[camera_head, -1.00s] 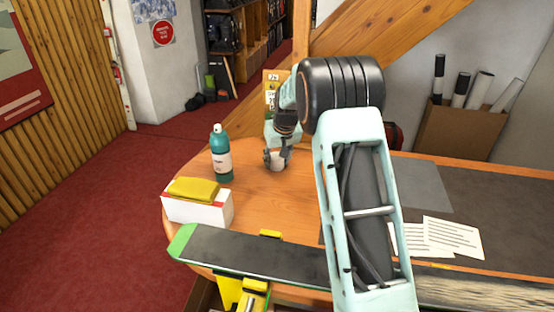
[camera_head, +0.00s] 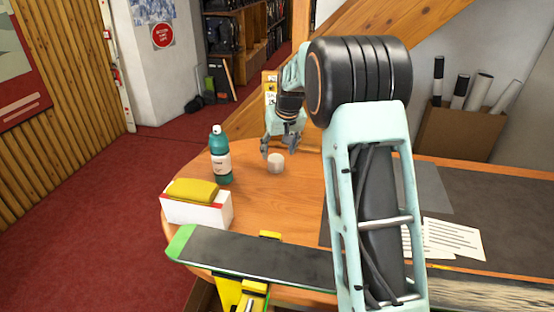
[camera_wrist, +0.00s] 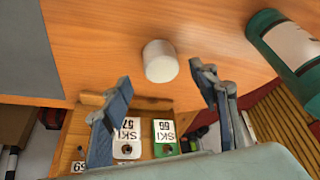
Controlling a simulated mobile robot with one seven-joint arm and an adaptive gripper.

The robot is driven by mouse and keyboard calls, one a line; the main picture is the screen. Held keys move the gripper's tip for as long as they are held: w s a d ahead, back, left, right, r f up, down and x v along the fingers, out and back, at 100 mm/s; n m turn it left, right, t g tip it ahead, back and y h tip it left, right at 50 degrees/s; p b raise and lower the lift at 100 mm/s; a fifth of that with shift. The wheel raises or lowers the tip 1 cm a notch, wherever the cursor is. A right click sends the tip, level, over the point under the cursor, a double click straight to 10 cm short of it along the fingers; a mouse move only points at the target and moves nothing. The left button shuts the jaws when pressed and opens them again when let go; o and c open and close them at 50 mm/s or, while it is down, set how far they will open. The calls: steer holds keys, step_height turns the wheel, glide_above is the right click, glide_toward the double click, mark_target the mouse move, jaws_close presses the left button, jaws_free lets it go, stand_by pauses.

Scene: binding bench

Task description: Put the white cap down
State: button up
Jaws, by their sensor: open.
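The white cap (camera_head: 276,163) stands on the wooden table top (camera_head: 268,208), to the right of a teal bottle. It also shows in the wrist view (camera_wrist: 160,61), beyond my fingertips and apart from them. My gripper (camera_head: 280,152) is open and empty, just above and behind the cap in the head view. Its two fingers (camera_wrist: 160,85) are spread wide in the wrist view, with nothing between them.
The teal bottle (camera_head: 220,158) with a white top stands left of the cap. A white box (camera_head: 198,210) with a yellow item (camera_head: 192,190) on it is nearer. A ski (camera_head: 250,254) lies along the front edge. Papers (camera_head: 453,238) and a grey mat are at right. Table around the cap is clear.

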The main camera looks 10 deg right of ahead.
steer(key=v, duration=0.5)
steer(key=shift+s+r, duration=0.1)
steer(key=shift+r, duration=0.2)
